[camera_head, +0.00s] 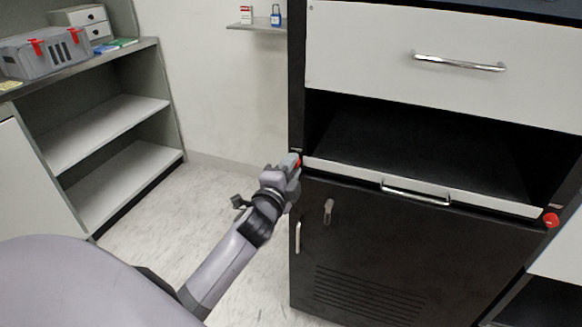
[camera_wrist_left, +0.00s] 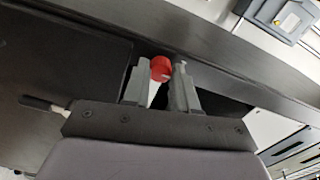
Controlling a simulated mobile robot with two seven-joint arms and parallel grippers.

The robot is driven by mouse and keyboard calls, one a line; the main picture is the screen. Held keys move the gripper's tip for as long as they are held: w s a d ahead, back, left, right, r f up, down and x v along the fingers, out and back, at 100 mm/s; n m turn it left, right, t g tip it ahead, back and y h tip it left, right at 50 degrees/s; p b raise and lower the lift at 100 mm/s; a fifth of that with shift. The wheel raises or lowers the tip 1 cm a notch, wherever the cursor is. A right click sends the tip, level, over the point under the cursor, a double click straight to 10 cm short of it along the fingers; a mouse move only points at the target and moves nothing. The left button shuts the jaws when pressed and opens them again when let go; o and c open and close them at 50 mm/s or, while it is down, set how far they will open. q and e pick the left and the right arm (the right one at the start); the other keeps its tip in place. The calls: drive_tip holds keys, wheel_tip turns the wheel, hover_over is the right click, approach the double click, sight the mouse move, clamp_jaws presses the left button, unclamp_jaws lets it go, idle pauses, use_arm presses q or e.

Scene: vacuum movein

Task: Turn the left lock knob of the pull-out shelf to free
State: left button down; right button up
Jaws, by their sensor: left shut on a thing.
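The pull-out shelf (camera_head: 340,170) has a white front edge with a chrome handle (camera_head: 415,194) and sits in a dark cabinet. Its left lock knob is red and shows as a small red bit (camera_head: 298,163) beside my left gripper (camera_head: 293,164); the gripper hides most of it. In the left wrist view the red knob (camera_wrist_left: 161,68) sits between the two fingertips of my left gripper (camera_wrist_left: 160,82), which is shut on it. The right lock knob (camera_head: 551,220) is red and stands at the shelf's right end. My right gripper is in neither view.
A white drawer (camera_head: 440,60) is above the shelf opening. Below is a dark cabinet door (camera_head: 380,250) with a small latch (camera_head: 328,211) and a handle (camera_head: 297,237). At left, a shelf unit (camera_head: 110,130) carries a grey toolbox (camera_head: 45,55). The floor (camera_head: 200,180) between is clear.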

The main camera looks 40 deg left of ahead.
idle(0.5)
use_arm(q)
drive_tip(key=c, duration=0.9)
unclamp_jaws()
